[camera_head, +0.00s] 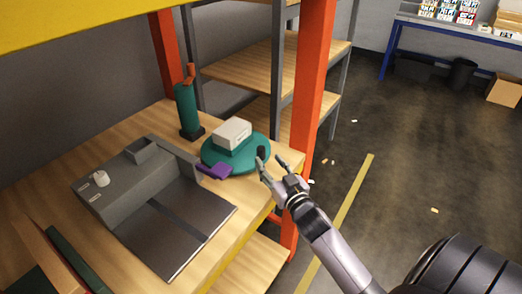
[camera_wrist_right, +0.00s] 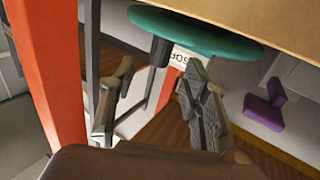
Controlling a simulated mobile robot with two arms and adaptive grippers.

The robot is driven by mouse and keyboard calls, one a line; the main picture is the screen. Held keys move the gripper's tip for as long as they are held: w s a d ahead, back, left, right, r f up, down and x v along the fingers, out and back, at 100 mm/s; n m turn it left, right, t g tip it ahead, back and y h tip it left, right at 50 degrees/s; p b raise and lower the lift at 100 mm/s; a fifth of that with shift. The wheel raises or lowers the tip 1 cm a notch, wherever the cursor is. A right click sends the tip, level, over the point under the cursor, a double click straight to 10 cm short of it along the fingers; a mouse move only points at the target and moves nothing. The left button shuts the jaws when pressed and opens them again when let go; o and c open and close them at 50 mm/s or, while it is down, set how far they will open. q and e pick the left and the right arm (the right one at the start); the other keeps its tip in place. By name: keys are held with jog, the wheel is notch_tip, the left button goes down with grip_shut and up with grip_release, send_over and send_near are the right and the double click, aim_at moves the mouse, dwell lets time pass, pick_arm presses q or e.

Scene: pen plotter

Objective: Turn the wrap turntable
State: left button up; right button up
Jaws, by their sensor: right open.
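The wrap turntable (camera_head: 252,155) is a round teal disc on the wooden bench, near its right edge. A white box (camera_head: 232,131) sits on it. A dark upright knob (camera_head: 261,152) stands at the disc's right rim. In the wrist view the disc (camera_wrist_right: 205,35) is at the top, with the knob (camera_wrist_right: 160,51) below it. My right gripper (camera_head: 272,163) is at this rim, open, with its fingers apart. In the wrist view the gripper (camera_wrist_right: 160,72) has the knob between and just beyond its fingertips; contact cannot be told. My left gripper is out of view.
A purple piece (camera_head: 215,171) lies against the disc's front left. A grey machine with a dark flat bed (camera_head: 175,230) fills the bench's left part. A green bottle-like post (camera_head: 187,105) stands behind. An orange rack post (camera_head: 310,100) rises close beside my right gripper.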

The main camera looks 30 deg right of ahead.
aim_at(263, 153)
jog(key=w, duration=0.4)
jog(key=w+d, duration=0.1)
jog(key=w, duration=0.1)
jog(key=shift+w, duration=0.3)
jog(key=shift+c, duration=0.4)
grip_shut()
